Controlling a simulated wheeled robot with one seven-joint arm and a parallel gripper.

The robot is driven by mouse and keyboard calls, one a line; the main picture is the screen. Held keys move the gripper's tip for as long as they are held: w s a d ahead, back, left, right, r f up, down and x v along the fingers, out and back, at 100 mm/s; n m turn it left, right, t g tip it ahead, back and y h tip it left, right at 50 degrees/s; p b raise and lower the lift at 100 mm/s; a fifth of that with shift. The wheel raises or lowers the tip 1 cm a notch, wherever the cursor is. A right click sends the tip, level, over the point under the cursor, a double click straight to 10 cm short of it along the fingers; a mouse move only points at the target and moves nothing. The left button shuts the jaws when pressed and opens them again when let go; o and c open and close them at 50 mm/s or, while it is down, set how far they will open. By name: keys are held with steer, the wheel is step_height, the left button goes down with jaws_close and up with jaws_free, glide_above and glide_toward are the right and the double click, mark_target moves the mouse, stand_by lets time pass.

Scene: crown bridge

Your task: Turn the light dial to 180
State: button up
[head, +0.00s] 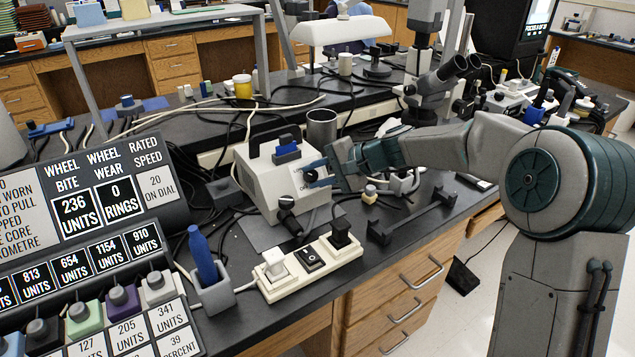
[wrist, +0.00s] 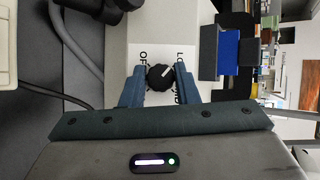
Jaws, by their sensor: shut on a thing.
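The light dial (wrist: 160,77) is a small black knob with a white pointer mark, on the face of a pale box (head: 267,193). In the wrist view its mark slants to the upper right, between printed labels that are partly covered, one starting "LO". The dial also shows in the head view (head: 311,175), partly hidden by my gripper. My gripper (wrist: 159,80) is shut on the dial, with one blue finger at each side of it. In the head view my gripper (head: 315,174) reaches the box from the right.
A white power strip (head: 308,266) with plugs lies in front of the box. A blue-handled tool (head: 202,253) stands in a grey holder nearby. A metal cup (head: 322,128) is behind the box, and a black bar handle (head: 411,217) lies right. A numbered panel (head: 90,205) fills the left.

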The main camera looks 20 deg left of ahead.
steer(key=m+b, duration=0.1)
steer(key=m+t+y+b, duration=0.1)
steer(key=m, duration=0.1)
steer(key=shift+s+f+b, duration=0.1)
steer(key=shift+f+b, duration=0.2)
steer(key=shift+b, duration=0.05)
steer(key=shift+m+t+y+b, duration=0.3)
steer(key=shift+m+y+b, duration=0.2)
steer(key=shift+m+b, duration=0.3)
steer(key=shift+r+m, duration=0.15)
steer(key=shift+m, duration=0.15)
steer(key=o, duration=1)
steer(key=shift+d, duration=0.1)
steer(key=p+v, duration=0.2)
steer(key=v, duration=1.1)
steer(key=shift+s+d, duration=0.2)
steer(key=shift+d, duration=0.1)
